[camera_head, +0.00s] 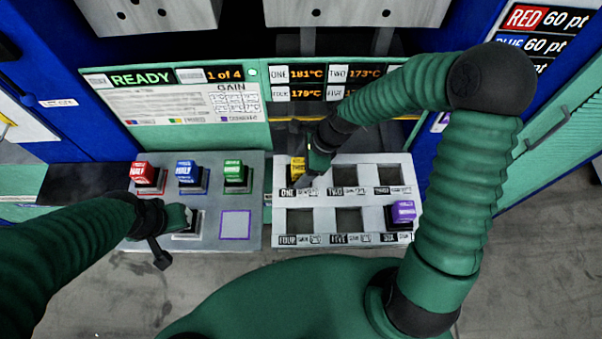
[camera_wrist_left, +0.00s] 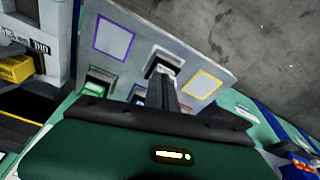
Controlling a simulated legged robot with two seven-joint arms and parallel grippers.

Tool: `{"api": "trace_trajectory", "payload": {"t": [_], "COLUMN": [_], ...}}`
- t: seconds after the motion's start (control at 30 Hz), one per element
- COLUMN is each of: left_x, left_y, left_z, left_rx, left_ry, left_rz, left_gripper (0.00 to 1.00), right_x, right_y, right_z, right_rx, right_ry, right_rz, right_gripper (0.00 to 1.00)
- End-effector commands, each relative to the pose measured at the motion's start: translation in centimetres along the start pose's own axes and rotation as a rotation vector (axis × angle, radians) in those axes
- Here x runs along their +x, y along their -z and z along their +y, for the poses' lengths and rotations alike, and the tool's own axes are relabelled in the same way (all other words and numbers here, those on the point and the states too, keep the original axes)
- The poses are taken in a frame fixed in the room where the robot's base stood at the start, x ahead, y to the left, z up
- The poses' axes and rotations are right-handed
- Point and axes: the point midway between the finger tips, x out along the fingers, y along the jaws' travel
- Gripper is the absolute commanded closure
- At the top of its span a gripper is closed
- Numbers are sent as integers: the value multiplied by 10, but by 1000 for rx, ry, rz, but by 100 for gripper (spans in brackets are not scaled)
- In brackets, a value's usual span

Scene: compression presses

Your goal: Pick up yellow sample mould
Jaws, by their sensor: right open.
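The yellow sample mould (camera_head: 296,170) sits in the slot marked ONE, at the back left of the grey slotted tray (camera_head: 262,197). It also shows at the left edge of the left wrist view (camera_wrist_left: 16,69). My right gripper (camera_head: 308,178) is open at the mould's right side and hides part of it. I cannot tell whether its fingers touch the mould.
The left panel (camera_head: 248,185) holds red (camera_head: 143,172), blue (camera_head: 187,171) and green (camera_head: 233,173) moulds. Its purple-outlined square (camera_head: 235,225) is empty. A purple mould (camera_head: 403,211) sits in the tray's front right slot. A press (camera_head: 350,10) stands behind.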

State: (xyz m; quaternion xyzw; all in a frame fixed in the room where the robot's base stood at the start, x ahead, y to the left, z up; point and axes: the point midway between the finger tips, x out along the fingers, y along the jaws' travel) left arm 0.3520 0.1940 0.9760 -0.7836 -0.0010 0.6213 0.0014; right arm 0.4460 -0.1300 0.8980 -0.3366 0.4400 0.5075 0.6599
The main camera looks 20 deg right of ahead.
Motion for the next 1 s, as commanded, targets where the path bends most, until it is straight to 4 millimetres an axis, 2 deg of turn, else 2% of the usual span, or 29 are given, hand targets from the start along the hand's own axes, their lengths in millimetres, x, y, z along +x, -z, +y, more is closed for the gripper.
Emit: {"api": "trace_trajectory", "payload": {"t": [0.1,0.6,1.0], "left_x": [0,0,-2], "left_y": [0,0,1], "left_z": [0,0,0], "left_rx": [0,0,0], "left_ry": [0,0,0], "left_rz": [0,0,0], "left_gripper": [100,100,100], "right_x": [-1,-2,-4], "right_y": [0,0,-2], "right_z": [0,0,0], "right_rx": [0,-1,-2], "right_ry": [1,2,3], "right_rz": [0,0,-1], "right_gripper": [33,98,100]}}
